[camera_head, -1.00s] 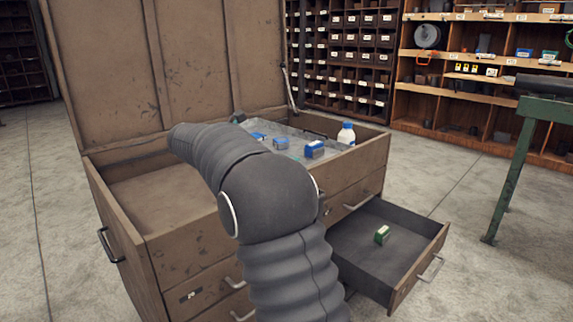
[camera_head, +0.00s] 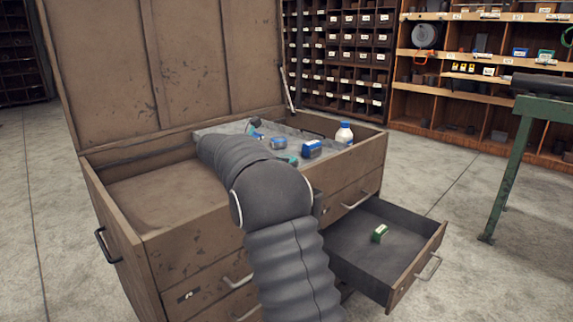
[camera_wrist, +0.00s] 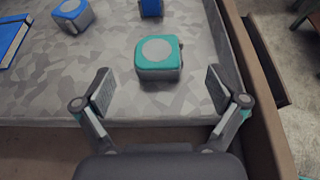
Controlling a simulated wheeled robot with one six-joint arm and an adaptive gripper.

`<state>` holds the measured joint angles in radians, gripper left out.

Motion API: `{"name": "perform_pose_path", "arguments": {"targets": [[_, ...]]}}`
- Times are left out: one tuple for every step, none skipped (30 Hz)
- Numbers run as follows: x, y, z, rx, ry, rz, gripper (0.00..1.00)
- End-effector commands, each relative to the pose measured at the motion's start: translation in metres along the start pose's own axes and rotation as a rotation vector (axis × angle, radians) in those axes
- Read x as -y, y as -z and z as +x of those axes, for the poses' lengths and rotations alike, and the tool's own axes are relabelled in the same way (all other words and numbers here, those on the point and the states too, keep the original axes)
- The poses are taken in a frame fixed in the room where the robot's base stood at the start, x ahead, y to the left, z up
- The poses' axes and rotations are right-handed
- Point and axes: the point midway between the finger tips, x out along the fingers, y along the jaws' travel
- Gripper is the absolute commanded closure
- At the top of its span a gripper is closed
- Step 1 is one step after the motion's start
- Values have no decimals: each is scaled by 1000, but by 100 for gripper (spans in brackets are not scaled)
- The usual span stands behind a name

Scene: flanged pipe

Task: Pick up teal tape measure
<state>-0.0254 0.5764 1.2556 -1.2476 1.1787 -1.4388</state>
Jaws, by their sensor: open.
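The teal tape measure (camera_wrist: 158,60) is a rounded teal and grey block with a grey disc on top. In the wrist view it sits on the grey patterned tray surface (camera_wrist: 110,98), ahead of my gripper (camera_wrist: 158,92). My gripper is open and empty, its two fingers apart on either side below the tape measure, not touching it. In the head view a small teal piece (camera_head: 291,160) shows beside my arm, partly hidden by it. My gripper is hidden behind my arm there.
A blue tape measure (camera_wrist: 73,15) and a blue box (camera_wrist: 151,7) lie farther off. A blue flat item (camera_wrist: 8,42) is at the left. The chest's wooden wall (camera_wrist: 246,85) runs close on the right. A white bottle (camera_head: 344,133) stands in the chest. A drawer (camera_head: 375,250) is open below.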

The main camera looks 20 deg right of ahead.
Motion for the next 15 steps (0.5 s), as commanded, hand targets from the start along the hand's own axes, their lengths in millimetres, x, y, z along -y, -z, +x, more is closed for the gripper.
{"name": "perform_pose_path", "arguments": {"targets": [[0, 0, 6, 0, 2, 0, 4], [0, 0, 9, 0, 2, -1, 4], [-1, 0, 15, 0, 2, -1, 4], [-1, 0, 19, -1, 2, -1, 4], [-2, 0, 24, 0, 2, -1, 4], [-2, -1, 30, 0, 3, 0, 4], [-2, 0, 34, 0, 3, -1, 4], [-2, 0, 38, 0, 2, -1, 4], [-2, 0, 42, -1, 1, -1, 4], [-2, 0, 44, -1, 1, -2, 4], [-2, 0, 46, -1, 1, -1, 4], [-2, 0, 47, -1, 0, -1, 4], [-2, 0, 47, -1, 0, -1, 4], [-2, 0, 47, -1, 0, -1, 4], [-2, 0, 47, -1, 0, -1, 4]]}}
